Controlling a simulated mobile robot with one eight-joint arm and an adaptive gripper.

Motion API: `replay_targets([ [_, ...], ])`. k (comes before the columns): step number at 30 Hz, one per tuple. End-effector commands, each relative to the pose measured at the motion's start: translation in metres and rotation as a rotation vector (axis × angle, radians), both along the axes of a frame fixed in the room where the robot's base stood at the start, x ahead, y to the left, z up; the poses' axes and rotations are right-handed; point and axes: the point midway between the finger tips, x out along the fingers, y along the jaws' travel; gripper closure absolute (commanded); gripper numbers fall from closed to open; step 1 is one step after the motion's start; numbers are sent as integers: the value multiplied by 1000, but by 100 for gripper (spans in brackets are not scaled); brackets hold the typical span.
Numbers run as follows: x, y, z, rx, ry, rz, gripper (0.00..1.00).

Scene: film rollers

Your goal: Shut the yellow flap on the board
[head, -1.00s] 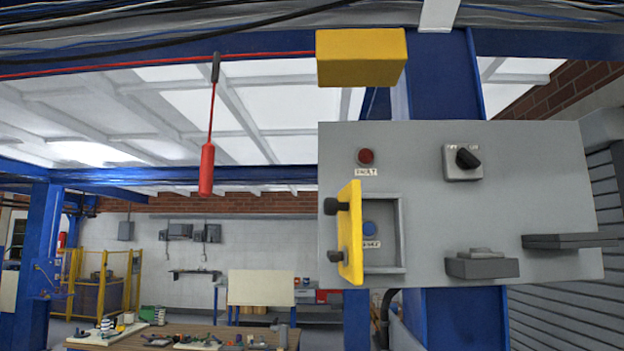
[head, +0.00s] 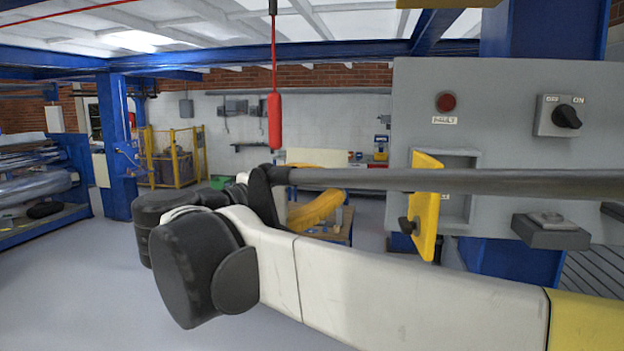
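The yellow flap (head: 426,222) stands open at the left edge of a recess (head: 458,158) in the grey board (head: 500,90), jutting out towards me. A dark hinge or knob shows low on its left side. My arm's dark tube crosses in front of the flap's middle and the recess, so the button inside is hidden. I cannot tell whether the tube touches the flap. My white arm reaches across the lower picture, below and left of the board. My gripper cannot be made out in this view.
A red handle (head: 275,120) hangs on a cord left of the board. Open floor (head: 90,290) lies at the left.

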Motion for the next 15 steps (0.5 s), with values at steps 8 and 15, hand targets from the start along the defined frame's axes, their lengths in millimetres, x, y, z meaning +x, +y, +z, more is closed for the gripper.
replay_targets([
  [8, 34, -52, 2, 2, 1, -5, 100],
  [15, 38, -88, 1, 2, 1, -3, 100],
])
